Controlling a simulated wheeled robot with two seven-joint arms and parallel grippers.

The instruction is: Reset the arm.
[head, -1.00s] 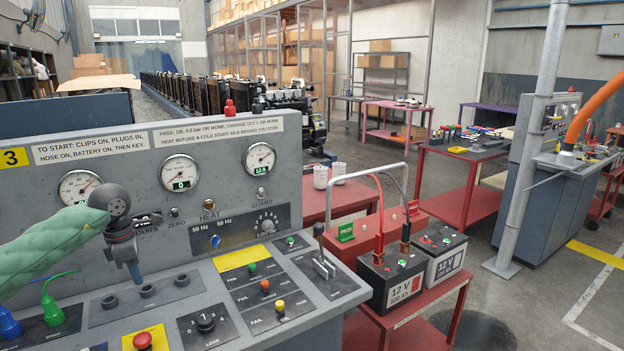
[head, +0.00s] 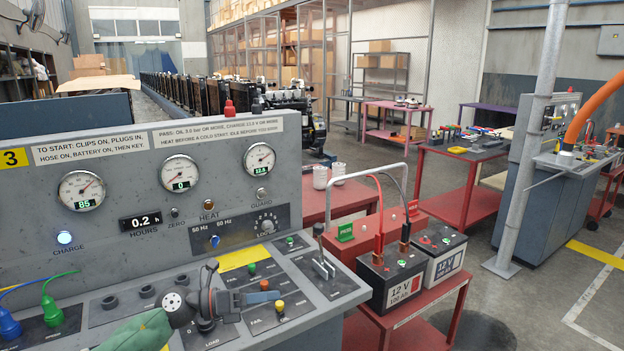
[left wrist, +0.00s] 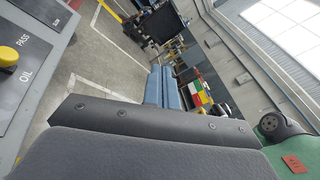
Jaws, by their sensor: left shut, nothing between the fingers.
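My left arm comes in from the bottom of the head view, its green sleeve low over the front of the grey test console (head: 345,290). My left gripper (head: 238,301) is shut and empty, above the console's sloping switch panel, pointing right. It hides part of the load knob and its plate. In the left wrist view the dark gripper body fills the lower part and the fingertips are hard to make out. My right gripper is not in view.
A yellow button (head: 280,305), an orange button (head: 264,285) and a lever (head: 321,250) stand near the gripper. Three gauges and a lit blue charge lamp (head: 64,238) are on the upright panel.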

